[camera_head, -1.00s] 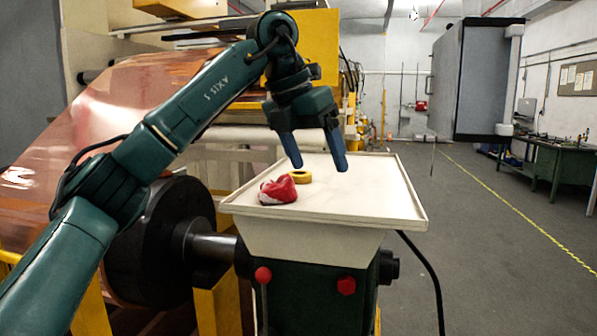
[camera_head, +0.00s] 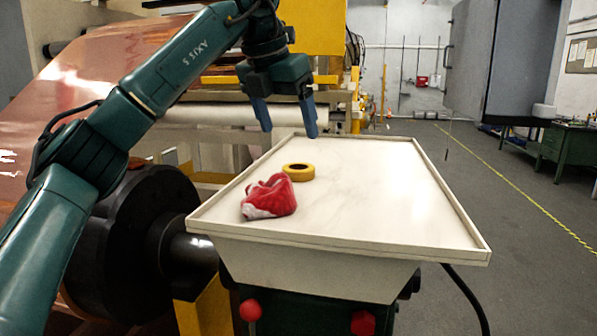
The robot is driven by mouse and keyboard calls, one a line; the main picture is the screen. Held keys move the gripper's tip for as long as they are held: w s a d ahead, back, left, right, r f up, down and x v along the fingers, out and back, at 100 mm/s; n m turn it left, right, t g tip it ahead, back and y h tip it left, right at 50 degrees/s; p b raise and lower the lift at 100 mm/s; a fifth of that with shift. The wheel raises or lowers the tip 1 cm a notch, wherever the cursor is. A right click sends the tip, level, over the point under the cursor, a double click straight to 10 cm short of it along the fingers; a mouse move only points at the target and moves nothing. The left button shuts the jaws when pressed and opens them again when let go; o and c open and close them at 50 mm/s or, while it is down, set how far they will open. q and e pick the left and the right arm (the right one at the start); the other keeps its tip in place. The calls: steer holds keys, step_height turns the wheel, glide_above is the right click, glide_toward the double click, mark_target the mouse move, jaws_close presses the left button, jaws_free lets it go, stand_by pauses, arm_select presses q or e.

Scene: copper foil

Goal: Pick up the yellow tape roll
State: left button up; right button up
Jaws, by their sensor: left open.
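The yellow tape roll (camera_head: 299,172) lies flat on the cream tray table (camera_head: 375,215), left of its middle and towards the back. My left gripper (camera_head: 289,131) is open and empty, with its two blue fingers pointing down. In the picture it is just above and slightly left of the tape roll, apart from it. My right gripper is not in view.
A crumpled red and white cloth (camera_head: 270,197) lies just in front of the tape roll, to its left. The tray has a low raised rim. A large copper foil roll (camera_head: 90,110) stands at the left. The tray's right half is clear.

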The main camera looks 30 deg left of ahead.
mark_target(299, 172)
arm_select(q)
steer(key=p+x, duration=0.1)
steer(key=x, duration=0.7)
steer(key=shift+w+f, duration=0.15)
steer(key=shift+f, duration=0.15)
steer(key=shift+a, duration=0.1)
steer(key=shift+c, duration=0.5)
steer(key=c, duration=1)
steer(key=shift+o, duration=0.2)
